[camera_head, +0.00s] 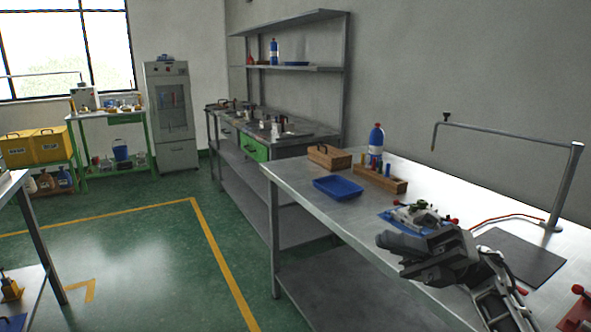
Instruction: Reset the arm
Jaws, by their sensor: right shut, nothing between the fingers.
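My right gripper (392,256) shows at the lower right, above the near part of the steel workbench (300,178). Its arm comes in from the bottom right. Its dark fingers point left and are shut with nothing between them. The gripper is in front of a blue-and-white device with a red knob (420,213) on the bench and hides part of it. My left gripper is not in view.
On the bench are a blue tray (338,187), a wooden box (329,157), a wooden rack (379,178), a blue bottle (376,142) and a dark mat (519,256). A metal post with an arm (565,187) stands at the right. Green floor (120,250) is clear at left.

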